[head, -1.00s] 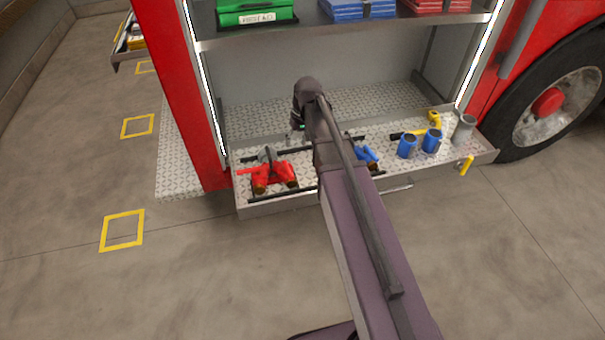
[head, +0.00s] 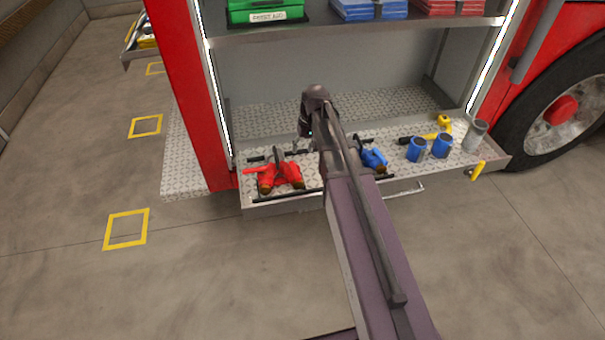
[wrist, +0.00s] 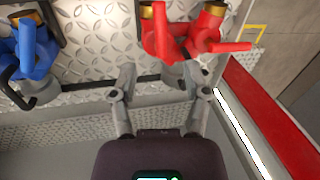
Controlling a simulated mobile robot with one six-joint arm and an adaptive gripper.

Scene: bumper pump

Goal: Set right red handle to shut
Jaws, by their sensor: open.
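A red twin-outlet fitting (head: 283,177) sits on the left of the pulled-out tray (head: 340,190). In the wrist view the fitting (wrist: 190,22) is at the upper right with two red handles. One handle (wrist: 161,36) runs along its outlet toward my gripper; this is the right one as the head view faces it. The other handle (wrist: 232,47) sticks out sideways, crosswise to its outlet. My gripper (wrist: 160,82) is open and empty, its fingertips just short of the fitting's grey inlet end. In the head view my arm partly hides the gripper (head: 304,138).
A blue fitting (head: 373,159) sits right of the red one, partly behind my arm. Blue cups (head: 416,149), a grey cylinder (head: 475,135) and yellow-handled items stand at the tray's right. Black rails cross the tray. A shelf (head: 350,31) with boxes hangs above; a red post (head: 195,95) stands left.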

